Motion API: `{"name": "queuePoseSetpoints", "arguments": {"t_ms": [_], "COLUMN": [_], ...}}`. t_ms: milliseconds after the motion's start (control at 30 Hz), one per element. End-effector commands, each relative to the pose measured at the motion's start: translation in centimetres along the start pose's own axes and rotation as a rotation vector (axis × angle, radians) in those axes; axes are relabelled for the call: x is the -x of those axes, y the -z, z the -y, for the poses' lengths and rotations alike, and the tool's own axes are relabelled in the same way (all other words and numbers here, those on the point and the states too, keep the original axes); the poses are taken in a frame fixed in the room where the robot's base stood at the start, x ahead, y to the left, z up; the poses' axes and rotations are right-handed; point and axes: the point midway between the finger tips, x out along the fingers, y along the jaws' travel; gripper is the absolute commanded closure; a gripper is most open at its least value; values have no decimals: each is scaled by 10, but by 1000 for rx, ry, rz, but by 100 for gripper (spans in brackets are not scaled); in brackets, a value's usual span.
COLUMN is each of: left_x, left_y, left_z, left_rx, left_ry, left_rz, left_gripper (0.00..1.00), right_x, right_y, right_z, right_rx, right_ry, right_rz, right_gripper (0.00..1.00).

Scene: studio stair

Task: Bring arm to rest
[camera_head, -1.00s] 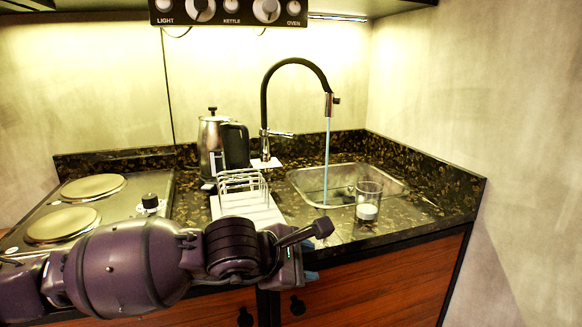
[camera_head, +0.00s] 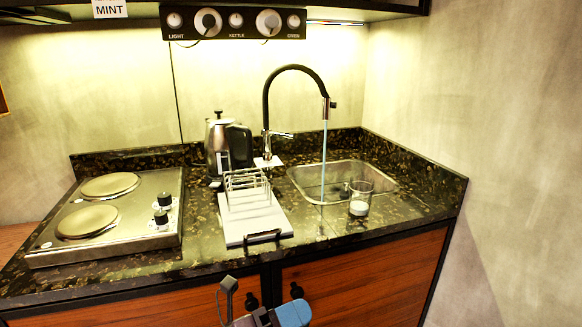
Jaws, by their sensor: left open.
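My left gripper (camera_head: 262,304) shows at the bottom edge of the head view, in front of the wooden cabinet doors and below the counter edge. It is open, and I see nothing between its fingers. One dark finger stands up at the left, and a blue part shows at the right. The rest of my left arm is below the picture. My right gripper is not in view.
The dark speckled counter (camera_head: 202,262) holds a hob (camera_head: 150,215), a kettle (camera_head: 217,146), a wire rack on a white tray (camera_head: 240,231) and a glass (camera_head: 360,198) by the sink (camera_head: 385,180). Water runs from the tap (camera_head: 265,105). Cabinet doors (camera_head: 365,283) have dark knobs.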

Motion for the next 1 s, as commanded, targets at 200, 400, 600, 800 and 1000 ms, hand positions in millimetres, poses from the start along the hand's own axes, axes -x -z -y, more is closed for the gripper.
{"name": "queuePoseSetpoints", "arguments": {"t_ms": [200, 400, 600, 800, 1000], "left_x": [48, 105, 176, 253, 326], "left_y": [-13, -15, 1, 40, 96], "left_z": [-7, -29, -56, -79, -89], "left_rx": [376, 706, 1025, 1329, 1601], "left_ry": [6, -4, -20, -35, -37], "left_rz": [290, 566, 855, 1155, 1437], "left_gripper": [57, 57, 57, 57, 57], "right_x": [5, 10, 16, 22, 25], "right_y": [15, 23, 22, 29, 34], "right_z": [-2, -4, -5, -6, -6], "right_rx": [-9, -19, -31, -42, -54], "right_ry": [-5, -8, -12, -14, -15], "right_rz": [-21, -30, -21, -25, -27], "right_gripper": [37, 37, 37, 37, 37]}}
